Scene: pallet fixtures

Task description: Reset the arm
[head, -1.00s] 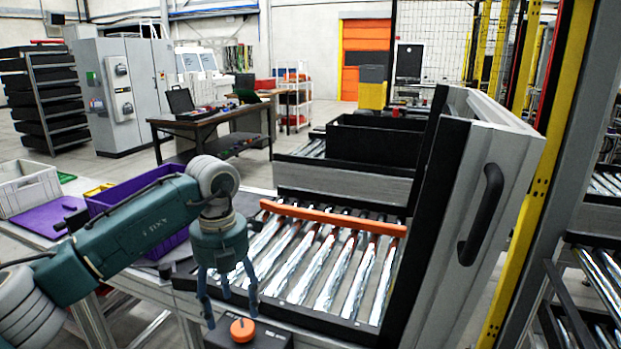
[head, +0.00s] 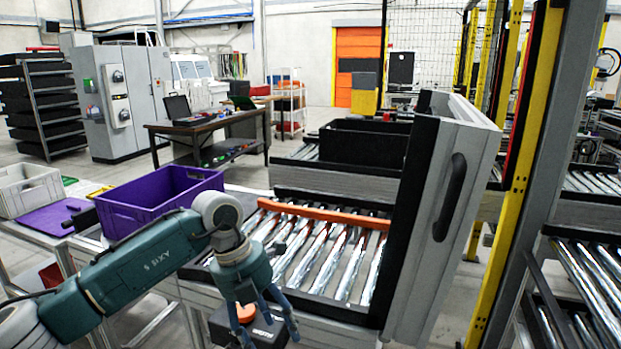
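My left arm comes in from the lower left of the head view. My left gripper (head: 268,328) hangs at its end with its blue fingers spread apart and pointing down. The fingers are open around the space in front of a black box with an orange knob (head: 246,313); whether they touch the box I cannot tell. I see nothing held between them. My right gripper is not in view.
A purple crate (head: 150,213) stands behind my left arm, with a grey crate (head: 27,190) farther left. A roller conveyor (head: 318,262) with an orange bar (head: 325,214) lies behind the gripper. A grey frame with a black handle (head: 449,197) rises at its right.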

